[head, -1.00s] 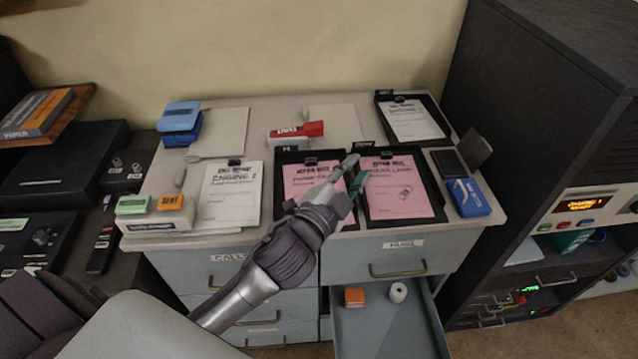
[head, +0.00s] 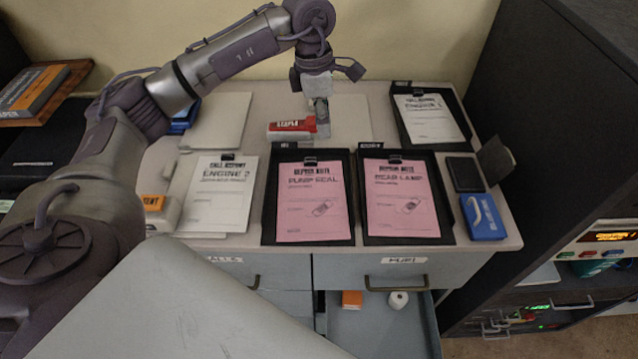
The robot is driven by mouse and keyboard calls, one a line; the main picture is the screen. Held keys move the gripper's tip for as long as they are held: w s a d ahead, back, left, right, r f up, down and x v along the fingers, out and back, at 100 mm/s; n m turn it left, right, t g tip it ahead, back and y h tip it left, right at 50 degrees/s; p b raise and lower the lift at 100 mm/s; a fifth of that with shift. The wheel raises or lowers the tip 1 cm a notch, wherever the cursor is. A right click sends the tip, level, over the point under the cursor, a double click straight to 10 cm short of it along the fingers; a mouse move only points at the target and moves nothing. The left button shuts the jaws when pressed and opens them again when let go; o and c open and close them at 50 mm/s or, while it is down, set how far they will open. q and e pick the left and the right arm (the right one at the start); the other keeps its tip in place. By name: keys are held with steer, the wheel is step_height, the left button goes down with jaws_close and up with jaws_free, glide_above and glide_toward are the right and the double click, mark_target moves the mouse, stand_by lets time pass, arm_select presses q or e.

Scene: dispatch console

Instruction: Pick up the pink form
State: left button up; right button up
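Two pink forms lie in black trays on the cabinet top in the head view. One pink form (head: 308,200), headed "Pump Seal", is in the left tray (head: 268,212). The other pink form (head: 402,198), headed "Rear Lamp", is in the right tray (head: 444,210). Dark clips sit at their top edges. My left gripper (head: 322,130) points down behind the trays, beside the right end of a red and white stapler (head: 290,128). No form is in it. Its fingers are seen edge-on, so their opening cannot be told. My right gripper is out of view.
A white Engine 2 report (head: 218,190) lies left of the trays. Another white form (head: 428,118) is in a tray at the back right. A blue box (head: 482,216) stands at the right. An open drawer (head: 375,330) juts out below. A dark cabinet (head: 570,110) bounds the right side.

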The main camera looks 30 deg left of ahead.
arm_select(q)
steer(key=a+y, duration=0.2)
steer(key=a, duration=0.2)
steer(key=p, duration=0.2)
glide_above(307, 159)
steer(key=shift+n, duration=0.3)
step_height(307, 159, down, 6)
steer(key=shift+d+f, duration=0.1)
steer(key=shift+d, duration=0.05)
steer(key=shift+f, duration=0.3)
steer(key=shift+f+p, duration=0.3)
steer(key=shift+f, duration=0.25)
steer(key=f, duration=0.2)
steer(key=f+p, duration=0.1)
steer(key=shift+a+f, duration=0.2)
steer(key=shift+f, duration=0.5)
steer(key=shift+c, duration=0.3)
jaws_close()
